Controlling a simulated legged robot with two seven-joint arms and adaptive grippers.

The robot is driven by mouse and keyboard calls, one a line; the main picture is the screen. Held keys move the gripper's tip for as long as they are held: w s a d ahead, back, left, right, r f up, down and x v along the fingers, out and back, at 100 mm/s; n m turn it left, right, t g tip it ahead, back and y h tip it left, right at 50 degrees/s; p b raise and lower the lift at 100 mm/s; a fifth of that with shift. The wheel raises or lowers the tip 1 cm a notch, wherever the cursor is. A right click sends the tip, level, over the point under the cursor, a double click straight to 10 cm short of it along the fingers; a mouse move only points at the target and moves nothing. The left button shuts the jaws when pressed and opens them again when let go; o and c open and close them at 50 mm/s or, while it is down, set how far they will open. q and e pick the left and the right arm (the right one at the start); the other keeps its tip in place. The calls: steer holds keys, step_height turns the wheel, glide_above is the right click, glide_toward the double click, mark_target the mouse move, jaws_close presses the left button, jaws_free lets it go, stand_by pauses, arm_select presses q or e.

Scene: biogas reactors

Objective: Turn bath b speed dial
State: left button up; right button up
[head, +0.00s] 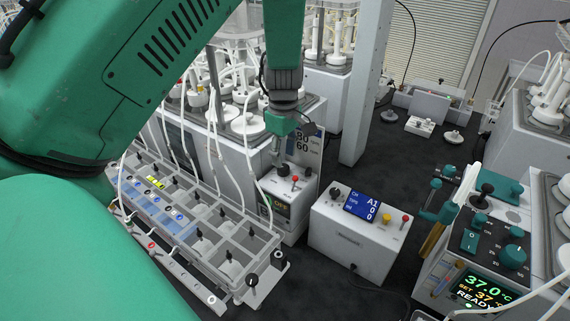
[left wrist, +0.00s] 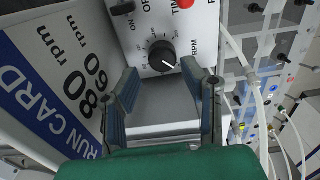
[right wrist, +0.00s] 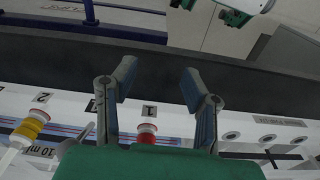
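The speed dial (left wrist: 161,55) is a black round knob with a white pointer line, on a white panel marked RPM. In the left wrist view its pointer aims to the lower right. My left gripper (left wrist: 160,80) is open, its fingertips apart just short of the dial and to either side of it, not seen touching it. In the head view the left gripper (head: 280,150) hangs over the control box (head: 272,208) of the left bath; the dial (head: 283,170) is beneath it. No bath letter can be read. My right gripper (right wrist: 160,85) is open and empty.
A run card (left wrist: 60,80) with rpm figures stands beside the dial. A red TIMER control (left wrist: 187,3) is close to it. A rack (head: 225,255) with tubes lies left, and a grey box (head: 350,245) with a blue display stands right. A red-capped item (right wrist: 147,133) is below the right fingers.

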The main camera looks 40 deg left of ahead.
mark_target(284, 166)
arm_select(q)
step_height(284, 166, up, 8)
steer(key=shift+f, duration=0.15)
stand_by(0.6)
